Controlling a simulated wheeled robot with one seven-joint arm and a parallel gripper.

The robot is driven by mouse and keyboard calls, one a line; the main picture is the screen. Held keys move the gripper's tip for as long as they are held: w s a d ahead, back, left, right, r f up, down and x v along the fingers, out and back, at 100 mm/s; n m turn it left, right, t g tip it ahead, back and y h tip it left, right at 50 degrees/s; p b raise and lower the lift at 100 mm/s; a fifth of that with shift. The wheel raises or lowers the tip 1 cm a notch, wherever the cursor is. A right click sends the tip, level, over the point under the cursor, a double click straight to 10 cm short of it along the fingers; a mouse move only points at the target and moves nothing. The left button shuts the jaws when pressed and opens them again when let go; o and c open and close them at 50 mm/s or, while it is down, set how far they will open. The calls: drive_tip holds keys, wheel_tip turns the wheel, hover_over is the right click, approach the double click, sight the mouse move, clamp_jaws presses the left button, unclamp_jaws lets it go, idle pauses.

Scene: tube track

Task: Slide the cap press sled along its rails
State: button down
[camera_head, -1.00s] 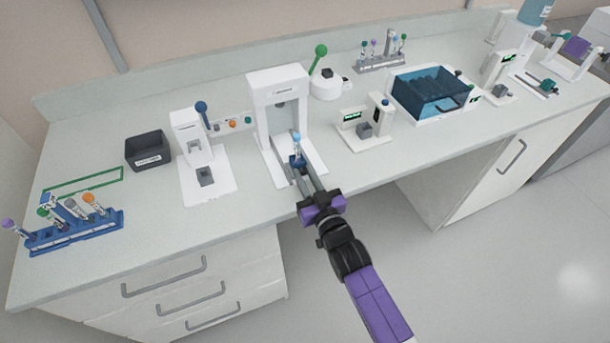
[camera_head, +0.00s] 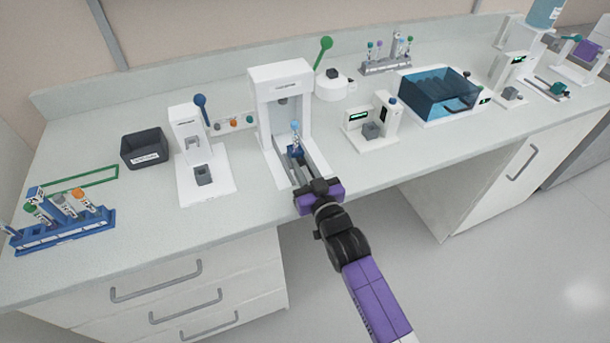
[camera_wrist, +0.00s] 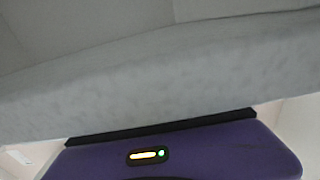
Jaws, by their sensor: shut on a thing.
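The cap press (camera_head: 307,98) is a white arch-shaped frame on a white base near the front edge of the bench. The fingers and arm hide much of the rails. The wrist view shows only a pale grey surface and my purple gripper body (camera_wrist: 215,150); the fingertips and sled are not visible there.
A white device with a blue-knobbed lever (camera_head: 186,125) stands left of the press. A small white device with a green display (camera_head: 372,130) stands to its right. A blue tube rack (camera_head: 65,232) and a dark bin (camera_head: 144,148) are farther left.

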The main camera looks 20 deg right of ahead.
drive_tip(key=shift+w, duration=0.25)
drive_tip(key=c, duration=1.3)
unclamp_jaws()
drive_tip(key=shift+c, duration=0.2)
drive_tip(key=s+b, duration=0.1)
drive_tip(key=s, duration=0.6)
drive_tip(key=shift+f, duration=0.1)
drive_tip(key=shift+s, duration=0.4)
